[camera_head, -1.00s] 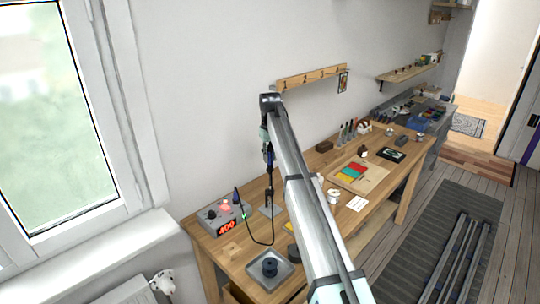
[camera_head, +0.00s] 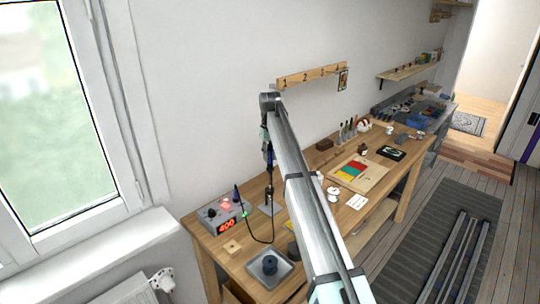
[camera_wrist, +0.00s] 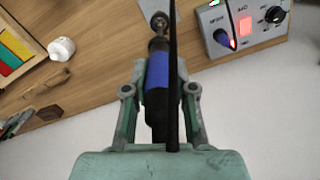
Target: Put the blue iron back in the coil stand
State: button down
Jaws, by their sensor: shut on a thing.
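My gripper (camera_wrist: 158,95) is shut on the blue iron (camera_wrist: 158,72), with one finger on each side of its blue handle. The iron points away from the wrist, its tip end at the coil stand (camera_wrist: 160,8). I cannot tell how far the tip is inside the coil. In the head view, my gripper (camera_head: 268,150) is above the coil stand (camera_head: 268,210) and the iron hangs nearly upright, tip down. A black cable crosses in front of the iron in the wrist view and hides part of it.
The soldering station (camera_head: 222,214) with a red 400 display stands left of the stand. A grey tray (camera_head: 252,272) lies in front, and a small wooden square (camera_head: 232,247) beside it. A board with coloured pieces (camera_head: 374,180) and a white spool (camera_head: 333,194) are to the right.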

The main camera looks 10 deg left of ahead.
jog(key=shift+f+b, duration=1)
jog(key=shift+f, duration=4.05)
dwell(2.0)
jog(key=shift+c, duration=2)
grip_release()
